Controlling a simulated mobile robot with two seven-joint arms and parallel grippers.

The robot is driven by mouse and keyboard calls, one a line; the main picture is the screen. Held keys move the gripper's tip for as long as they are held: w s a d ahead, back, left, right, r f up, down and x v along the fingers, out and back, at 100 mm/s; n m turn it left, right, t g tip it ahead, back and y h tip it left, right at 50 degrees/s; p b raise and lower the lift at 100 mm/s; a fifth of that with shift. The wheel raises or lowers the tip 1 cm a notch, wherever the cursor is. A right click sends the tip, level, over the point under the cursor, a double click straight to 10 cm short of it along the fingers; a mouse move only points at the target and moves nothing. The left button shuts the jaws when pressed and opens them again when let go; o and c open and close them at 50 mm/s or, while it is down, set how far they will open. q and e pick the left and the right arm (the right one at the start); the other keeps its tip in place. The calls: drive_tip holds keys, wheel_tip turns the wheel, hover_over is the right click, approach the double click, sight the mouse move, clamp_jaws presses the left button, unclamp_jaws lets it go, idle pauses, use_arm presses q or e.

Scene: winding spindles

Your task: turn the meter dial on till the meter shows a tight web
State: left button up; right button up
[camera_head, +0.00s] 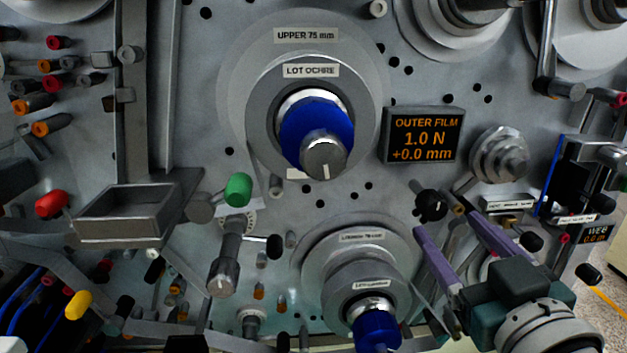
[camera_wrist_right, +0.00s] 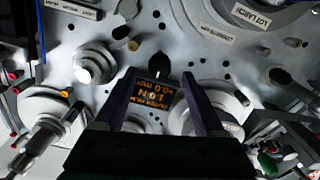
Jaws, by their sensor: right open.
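The meter (camera_head: 423,136) is a dark box on the panel with orange text reading OUTER FILM, 1.0 N and +0.0 mm. Below it is a black knob with a white mark (camera_head: 430,205), which looks like the dial. My right gripper (camera_head: 445,223) has purple fingers, spread apart and empty, pointing up at the panel just below this knob. In the right wrist view the black knob (camera_wrist_right: 160,66) shows just beyond the fingertips, and the meter (camera_wrist_right: 152,99) shows upside down between the fingers. I cannot tell whether the fingers flank the knob. My left gripper is out of view.
A large spindle with a blue core (camera_head: 316,125) is left of the meter, and a lower spindle (camera_head: 357,265) is near my right gripper. A grey stepped roller (camera_head: 498,153) and a small WEB readout (camera_head: 595,235) are to the right. Several pegs crowd the panel.

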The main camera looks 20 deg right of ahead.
sight(423, 197)
drive_tip(key=x, duration=0.9)
drive_tip(key=shift+w, duration=0.15)
drive_tip(key=shift+c, duration=0.3)
clamp_jaws()
